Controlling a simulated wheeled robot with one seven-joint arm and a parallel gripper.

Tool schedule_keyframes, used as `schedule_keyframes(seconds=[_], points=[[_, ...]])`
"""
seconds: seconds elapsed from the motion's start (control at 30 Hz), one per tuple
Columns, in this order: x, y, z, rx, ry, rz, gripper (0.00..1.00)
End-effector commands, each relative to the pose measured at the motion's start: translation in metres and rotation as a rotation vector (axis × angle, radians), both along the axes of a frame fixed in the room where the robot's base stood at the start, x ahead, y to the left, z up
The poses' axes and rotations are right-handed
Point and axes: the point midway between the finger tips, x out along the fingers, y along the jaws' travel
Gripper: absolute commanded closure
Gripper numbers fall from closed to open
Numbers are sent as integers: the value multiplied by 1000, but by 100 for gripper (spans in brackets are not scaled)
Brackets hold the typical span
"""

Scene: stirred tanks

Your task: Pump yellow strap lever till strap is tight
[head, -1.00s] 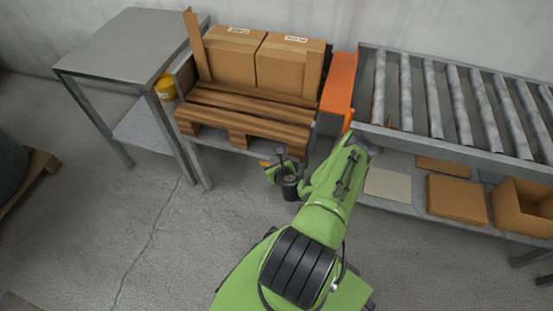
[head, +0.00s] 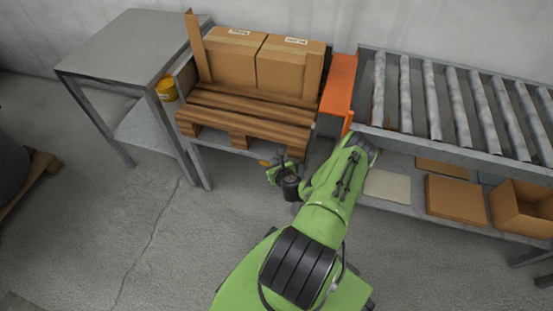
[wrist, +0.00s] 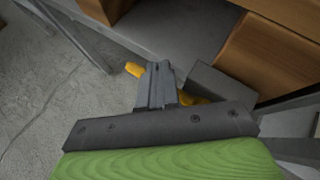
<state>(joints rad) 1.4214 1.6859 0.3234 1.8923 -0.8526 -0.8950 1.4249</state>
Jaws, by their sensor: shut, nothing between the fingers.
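The yellow strap lever shows in the wrist view (wrist: 134,69) as a small yellow end just left of my fingers, with more yellow to their right, partly hidden behind them. In the head view a bit of the yellow lever (head: 265,163) shows beside my gripper (head: 284,160), at the front edge of the bench under the pallet. My gripper also shows in the wrist view (wrist: 155,85); its fingers are together with nothing between them, close to the lever. I cannot tell whether they touch it. The strap itself is hidden, so its tightness cannot be seen.
Two cardboard boxes (head: 290,68) stand on a wooden pallet (head: 245,110). An orange plate (head: 339,85) and a roller conveyor (head: 460,95) lie to the right. The floor in front is clear.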

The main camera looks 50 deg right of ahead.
Motion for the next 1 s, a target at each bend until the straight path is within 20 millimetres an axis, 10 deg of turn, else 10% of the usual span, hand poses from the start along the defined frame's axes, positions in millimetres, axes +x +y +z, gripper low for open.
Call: schedule_keyframes(seconds=[1.0], points=[[-26,-11,43,-3,5,-3,100]])
